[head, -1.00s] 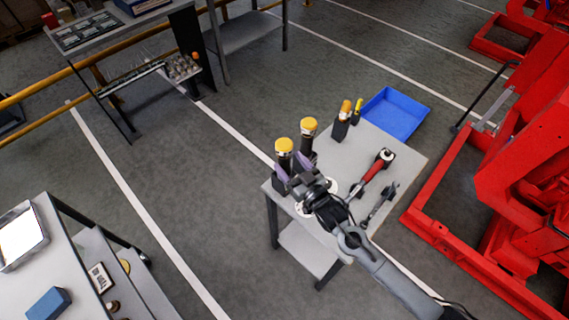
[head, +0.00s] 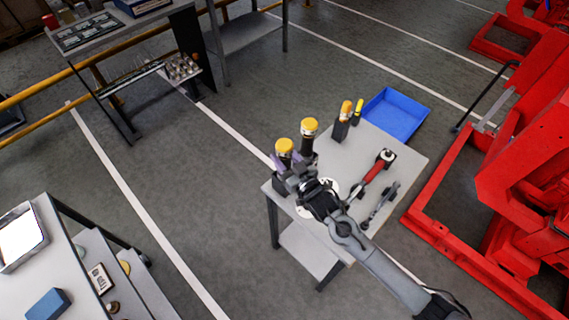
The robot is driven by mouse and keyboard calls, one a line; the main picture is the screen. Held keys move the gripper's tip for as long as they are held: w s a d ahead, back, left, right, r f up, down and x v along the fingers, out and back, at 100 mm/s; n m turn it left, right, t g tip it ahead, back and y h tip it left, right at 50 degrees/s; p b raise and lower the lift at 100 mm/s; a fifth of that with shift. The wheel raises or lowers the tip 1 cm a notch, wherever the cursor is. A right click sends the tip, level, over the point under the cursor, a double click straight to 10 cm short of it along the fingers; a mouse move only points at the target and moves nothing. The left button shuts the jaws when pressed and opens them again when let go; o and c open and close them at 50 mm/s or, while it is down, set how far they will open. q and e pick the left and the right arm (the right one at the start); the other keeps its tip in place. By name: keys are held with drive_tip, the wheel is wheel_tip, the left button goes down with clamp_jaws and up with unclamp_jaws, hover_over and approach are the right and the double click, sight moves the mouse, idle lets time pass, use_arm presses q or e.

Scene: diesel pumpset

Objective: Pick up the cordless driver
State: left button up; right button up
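Two dark upright tools with yellow tops stand at the left corner of a small grey table (head: 350,153). The nearer yellow-topped tool (head: 284,146), seemingly the cordless driver, stands in a dark holder; its lower part is largely hidden by my gripper. The other yellow-topped tool (head: 309,126) stands just behind and right of it. My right gripper (head: 288,160) reaches in from the lower right, its purple fingers around the nearer tool, just below the yellow top. I cannot tell whether the fingers press on it. My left gripper is out of view.
A red-handled tool (head: 374,170) and a grey wrench-like tool (head: 380,202) lie on the table's right side. A dark holder (head: 341,128) with yellow-handled tools stands at its back edge. A blue bin (head: 396,113) is behind; red machinery (head: 450,220) is right.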

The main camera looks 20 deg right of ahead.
drive_tip(key=shift+r, duration=0.15)
clamp_jaws()
drive_tip(key=shift+r, duration=0.9)
wheel_tip(320, 180, up, 14)
drive_tip(key=shift+r+p, duration=0.15)
drive_tip(key=shift+p, duration=0.95)
drive_tip(key=shift+r, duration=0.95)
drive_tip(key=o, duration=0.6)
unclamp_jaws()
clamp_jaws()
drive_tip(key=shift+f, duration=0.1)
